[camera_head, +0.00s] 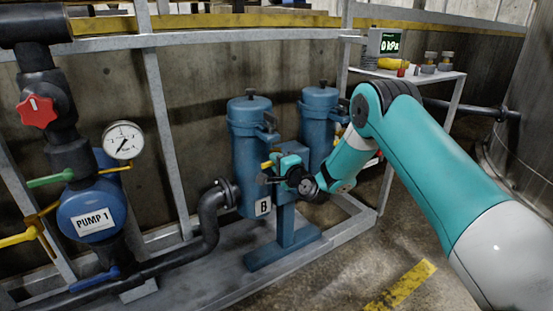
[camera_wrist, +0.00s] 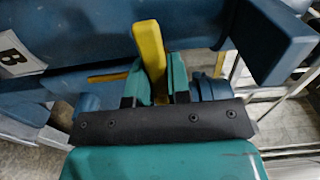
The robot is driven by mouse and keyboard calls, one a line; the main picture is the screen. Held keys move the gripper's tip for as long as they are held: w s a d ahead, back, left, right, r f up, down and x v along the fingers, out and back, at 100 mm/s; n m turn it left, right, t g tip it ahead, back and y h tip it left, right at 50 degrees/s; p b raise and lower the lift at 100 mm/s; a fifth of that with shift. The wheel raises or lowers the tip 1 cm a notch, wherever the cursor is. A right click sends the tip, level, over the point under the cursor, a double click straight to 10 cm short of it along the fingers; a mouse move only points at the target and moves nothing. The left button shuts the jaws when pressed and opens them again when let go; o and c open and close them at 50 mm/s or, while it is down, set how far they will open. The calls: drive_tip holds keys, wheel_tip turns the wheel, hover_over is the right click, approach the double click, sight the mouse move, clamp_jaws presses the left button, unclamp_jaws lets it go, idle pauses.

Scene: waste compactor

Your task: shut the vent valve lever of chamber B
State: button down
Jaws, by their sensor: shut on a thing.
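Chamber B (camera_head: 246,150) is a blue upright cylinder with a lid, with a white label "B" (camera_head: 263,207) low on its side. The label also shows at the left of the wrist view (camera_wrist: 17,54). The yellow lever (camera_wrist: 149,42) stands between the two teal fingers of my gripper (camera_wrist: 157,78), and its end sticks out beyond them. My gripper is shut on this lever. In the head view my gripper (camera_head: 284,163) is at the front right of chamber B, and only a small yellow bit shows beside it. The lever's pivot is hidden.
A second blue cylinder (camera_head: 319,112) stands behind to the right. Pump 1 (camera_head: 92,212), a gauge (camera_head: 124,140) and a red knob (camera_head: 38,111) are at the left. Grey frame rails surround the cylinders. A side table (camera_head: 407,73) holds small items. Open floor lies at the front right.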

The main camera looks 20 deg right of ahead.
drive_tip(key=shift+m, duration=0.3)
drive_tip(key=c, duration=1.1)
unclamp_jaws()
drive_tip(key=shift+o, duration=0.2)
drive_tip(key=b+v, duration=1.4)
drive_tip(key=v, duration=0.3)
drive_tip(key=shift+s+d, duration=0.15)
drive_tip(key=shift+s, duration=0.05)
drive_tip(key=shift+r, duration=0.15)
